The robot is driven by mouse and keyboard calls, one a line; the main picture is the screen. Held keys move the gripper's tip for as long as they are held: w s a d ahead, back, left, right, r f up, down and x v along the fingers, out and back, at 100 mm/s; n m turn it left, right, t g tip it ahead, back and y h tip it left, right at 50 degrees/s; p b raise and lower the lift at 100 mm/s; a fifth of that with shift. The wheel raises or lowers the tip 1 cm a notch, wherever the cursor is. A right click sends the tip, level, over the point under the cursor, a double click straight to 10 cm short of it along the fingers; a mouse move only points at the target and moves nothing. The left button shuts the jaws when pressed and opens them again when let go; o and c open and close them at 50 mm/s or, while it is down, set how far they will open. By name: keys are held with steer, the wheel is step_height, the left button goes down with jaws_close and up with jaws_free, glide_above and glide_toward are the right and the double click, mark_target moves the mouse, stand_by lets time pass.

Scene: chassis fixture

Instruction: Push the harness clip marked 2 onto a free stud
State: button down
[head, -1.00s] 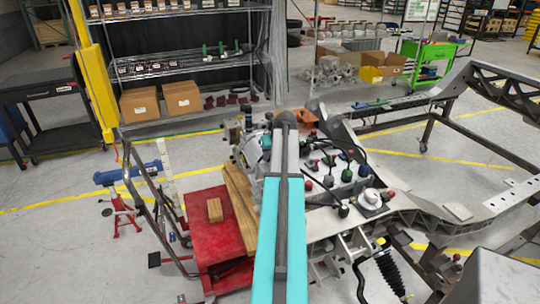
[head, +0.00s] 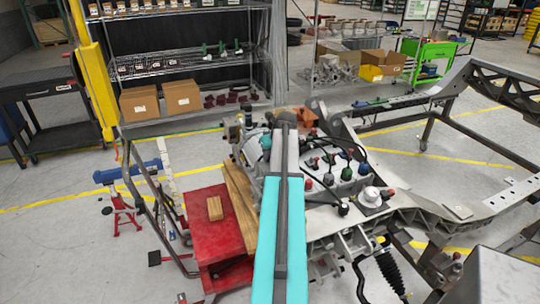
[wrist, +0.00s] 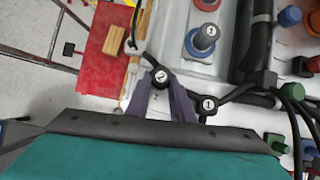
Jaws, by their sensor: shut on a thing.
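The harness clip marked 2 (wrist: 161,77) is a black round clip on a black cable. My gripper (wrist: 160,88) is shut on it in the wrist view, its two grey-purple fingers converging at the clip. The cable runs from it up-left to a white ring-like end (wrist: 133,46) and right to the clip marked 1 (wrist: 208,104). In the head view my teal arm hides the gripper and the held clip. I cannot tell whether clip 2 touches a stud.
Red, green and blue capped parts and thick black hoses crowd the right of the wrist view. In the head view, coloured knobs (head: 346,173) and a white round part (head: 371,194) stand right of my arm. A red platform (head: 215,228) bears a wood block (head: 214,208).

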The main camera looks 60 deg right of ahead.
steer(key=shift+f, duration=0.25)
steer(key=c, duration=1.5)
jaws_free()
steer(key=shift+r, duration=0.15)
steer(key=shift+r+p, duration=2)
steer(key=shift+r, duration=0.95)
steer(key=shift+a+f, duration=0.1)
